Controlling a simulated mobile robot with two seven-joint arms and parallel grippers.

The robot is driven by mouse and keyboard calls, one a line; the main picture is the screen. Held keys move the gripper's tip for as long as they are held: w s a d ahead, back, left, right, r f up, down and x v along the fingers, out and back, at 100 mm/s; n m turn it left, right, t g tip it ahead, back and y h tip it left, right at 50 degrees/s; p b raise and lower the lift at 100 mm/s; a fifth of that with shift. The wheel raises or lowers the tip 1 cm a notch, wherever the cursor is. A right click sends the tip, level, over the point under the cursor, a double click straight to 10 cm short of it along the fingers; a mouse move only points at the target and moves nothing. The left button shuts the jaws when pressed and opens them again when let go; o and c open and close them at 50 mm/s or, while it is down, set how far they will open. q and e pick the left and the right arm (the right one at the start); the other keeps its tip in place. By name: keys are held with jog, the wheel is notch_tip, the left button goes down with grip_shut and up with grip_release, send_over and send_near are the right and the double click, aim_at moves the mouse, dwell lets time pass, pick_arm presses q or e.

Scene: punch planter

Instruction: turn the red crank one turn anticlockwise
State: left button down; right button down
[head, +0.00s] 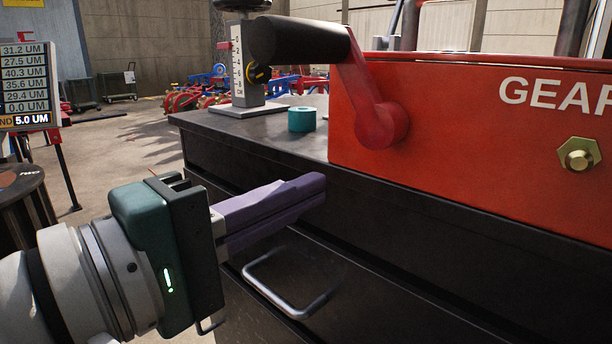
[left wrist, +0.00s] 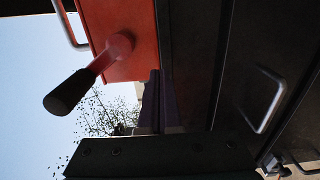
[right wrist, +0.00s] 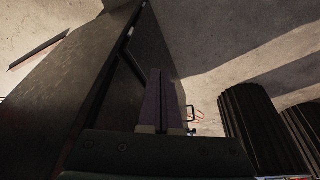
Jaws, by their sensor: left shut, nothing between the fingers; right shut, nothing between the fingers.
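The red crank (head: 368,95) is on the front of a red gear box (head: 470,120), with its hub at the lower right and its arm slanting up to the left. Its black handle (head: 300,40) sticks out from the arm's top end. The crank (left wrist: 116,48) and its black handle (left wrist: 70,92) also show in the left wrist view. My left gripper (head: 318,190), with purple fingers, is shut and empty. It is below and left of the crank hub, in front of the dark cabinet, apart from the crank. My right gripper (right wrist: 160,75) is shut and empty, and shows only in the right wrist view.
The gear box stands on a dark cabinet (head: 240,150) with a metal drawer handle (head: 290,290). A teal ring (head: 302,119) and a gauge stand (head: 245,75) are on the cabinet top. A brass hex fitting (head: 579,154) is on the box's front. Dark ribbed cylinders (right wrist: 250,120) stand near my right gripper.

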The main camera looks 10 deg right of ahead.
pick_arm(q)
jog(key=b+v, duration=0.2)
jog(key=v, duration=0.7)
jog(key=shift+s, duration=0.15)
jog(key=shift+d+r, duration=0.1)
jog(key=shift+d, duration=0.05)
